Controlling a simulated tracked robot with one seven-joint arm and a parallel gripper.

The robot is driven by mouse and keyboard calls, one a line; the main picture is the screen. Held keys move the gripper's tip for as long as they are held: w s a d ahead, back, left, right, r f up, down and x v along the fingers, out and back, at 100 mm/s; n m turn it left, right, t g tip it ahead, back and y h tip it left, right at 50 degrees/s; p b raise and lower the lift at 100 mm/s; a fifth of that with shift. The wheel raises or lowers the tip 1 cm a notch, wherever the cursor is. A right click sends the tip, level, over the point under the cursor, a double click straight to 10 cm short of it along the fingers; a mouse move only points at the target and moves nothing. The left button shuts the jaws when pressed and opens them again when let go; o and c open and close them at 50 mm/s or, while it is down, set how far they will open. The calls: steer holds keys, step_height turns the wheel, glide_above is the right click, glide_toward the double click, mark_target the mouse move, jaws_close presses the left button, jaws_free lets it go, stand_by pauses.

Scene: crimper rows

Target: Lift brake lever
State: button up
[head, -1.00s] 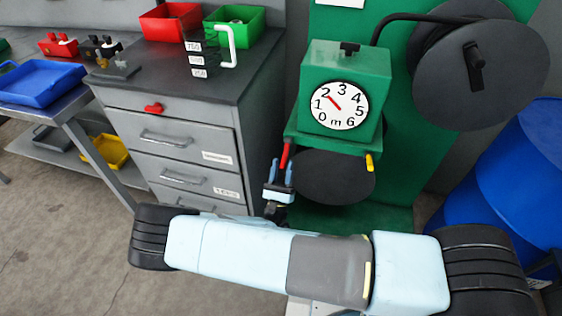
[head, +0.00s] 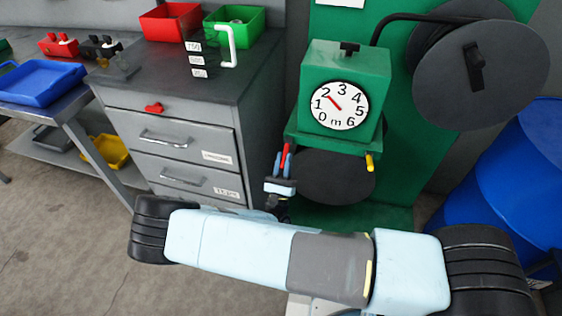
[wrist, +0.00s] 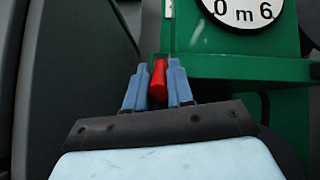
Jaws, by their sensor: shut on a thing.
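The red lever (head: 286,157) sticks out at the left front edge of the green machine (head: 345,68), below its round dial. In the wrist view the red lever (wrist: 158,80) is between the two blue fingers of my gripper (wrist: 157,86). In the head view my gripper (head: 281,168) is at the lever, with its fingers to either side of it. My gripper is shut on the red lever. The lever's lower end is hidden in the head view by the gripper. The dial (head: 340,106) has a red pointer near 2.
A yellow lever (head: 370,162) is at the machine's right front edge. A dark disc (head: 330,180) hangs under the machine. A grey drawer cabinet (head: 190,125) stands close on the left, with red and green bins on top. A blue drum (head: 510,180) is at the right.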

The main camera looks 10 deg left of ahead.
jaws_close()
steer(key=shift+a, duration=0.35)
steer(key=shift+d+r, duration=0.1)
steer(key=shift+d, duration=0.05)
